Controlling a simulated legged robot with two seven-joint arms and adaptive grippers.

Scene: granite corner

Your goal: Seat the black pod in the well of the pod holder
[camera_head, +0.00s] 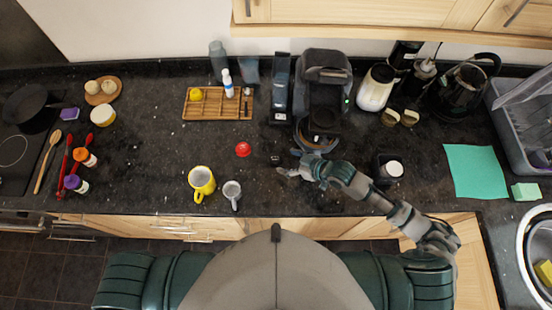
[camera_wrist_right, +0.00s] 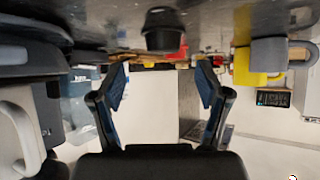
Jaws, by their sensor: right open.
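The black pod (camera_head: 276,159) is a small dark piece on the dark counter, left of the coffee machine's front. In the right wrist view the black pod (camera_wrist_right: 162,30) is a short tapered cup, ahead of my fingers and roughly centred between them. My right gripper (camera_head: 285,173) is open and empty, a little apart from the pod; its two spread fingers (camera_wrist_right: 163,75) show in the wrist view. The coffee machine (camera_head: 325,72) stands behind and to the right. I cannot clearly make out the pod holder or its well. My left gripper is out of view.
A red round object (camera_head: 243,149) lies left of the pod. A yellow mug (camera_head: 201,180) and a grey mug (camera_head: 232,191) stand to the left near the front edge. A dark container (camera_head: 378,160) stands beside my right forearm. A wooden rack (camera_head: 205,110) lies behind.

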